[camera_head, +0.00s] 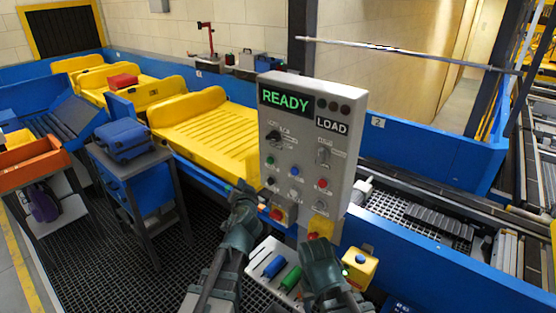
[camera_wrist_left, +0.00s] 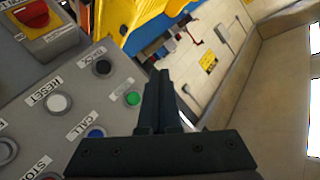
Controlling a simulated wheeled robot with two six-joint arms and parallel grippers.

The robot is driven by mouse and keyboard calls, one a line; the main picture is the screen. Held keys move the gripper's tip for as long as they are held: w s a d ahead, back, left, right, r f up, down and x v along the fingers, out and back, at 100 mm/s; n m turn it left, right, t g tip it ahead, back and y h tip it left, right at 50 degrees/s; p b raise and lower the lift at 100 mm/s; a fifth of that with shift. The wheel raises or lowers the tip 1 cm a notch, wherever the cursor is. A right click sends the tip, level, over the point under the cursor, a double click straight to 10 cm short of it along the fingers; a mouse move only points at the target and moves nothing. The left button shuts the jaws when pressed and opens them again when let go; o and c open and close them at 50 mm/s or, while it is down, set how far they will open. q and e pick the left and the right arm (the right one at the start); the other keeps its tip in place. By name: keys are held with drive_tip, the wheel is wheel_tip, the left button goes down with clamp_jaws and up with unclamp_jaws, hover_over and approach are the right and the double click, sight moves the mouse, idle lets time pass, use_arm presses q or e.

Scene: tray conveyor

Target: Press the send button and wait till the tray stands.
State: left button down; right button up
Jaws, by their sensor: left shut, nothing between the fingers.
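The grey control panel (camera_head: 305,140) stands in the middle of the head view, its screen (camera_head: 286,100) reading READY in green. A green button (camera_head: 270,160) sits at the left of the upper button row. In the left wrist view the green button (camera_wrist_left: 132,98) is just left of my left fingers; its label is not readable. My left gripper (camera_head: 243,187) is shut and empty, near the panel's left edge, apart from the button. My right gripper (camera_head: 322,245) is low in front of the panel; its fingers are unclear. A large yellow tray (camera_head: 205,125) stands on the conveyor behind the panel.
A blue button (camera_head: 294,170) and red button (camera_head: 322,183) share the row. Below the panel are a red knob on yellow (camera_head: 277,214) and a yellow box (camera_head: 359,268). A blue case (camera_head: 123,138) stands on a stand at left. A LOAD sign (camera_head: 332,125) shows.

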sight(270, 160)
use_arm(q)
drive_tip(key=shift+w+d+r+m+t+h, duration=0.15)
drive_tip(key=shift+w+d+r+m+t, duration=0.1)
drive_tip(key=shift+r, duration=0.2)
drive_tip(key=shift+w+d+r+m+t+h, duration=0.15)
drive_tip(key=shift+d+r+t, duration=0.1)
drive_tip(key=shift+r, duration=0.15)
drive_tip(key=w+d, duration=0.4)
drive_tip(key=w, duration=0.3)
drive_tip(key=shift+w+d, duration=0.15)
drive_tip(key=shift+d, duration=0.25)
drive_tip(key=shift+w, duration=0.15)
idle(1.6)
drive_tip(key=shift+w+d, duration=0.2)
drive_tip(key=shift+d, duration=0.05)
drive_tip(key=shift+w+d, duration=0.25)
drive_tip(key=shift+w, duration=0.2)
idle(0.8)
drive_tip(key=shift+s, duration=0.1)
drive_tip(key=shift+s+a, duration=0.5)
drive_tip(key=shift+s, duration=0.2)
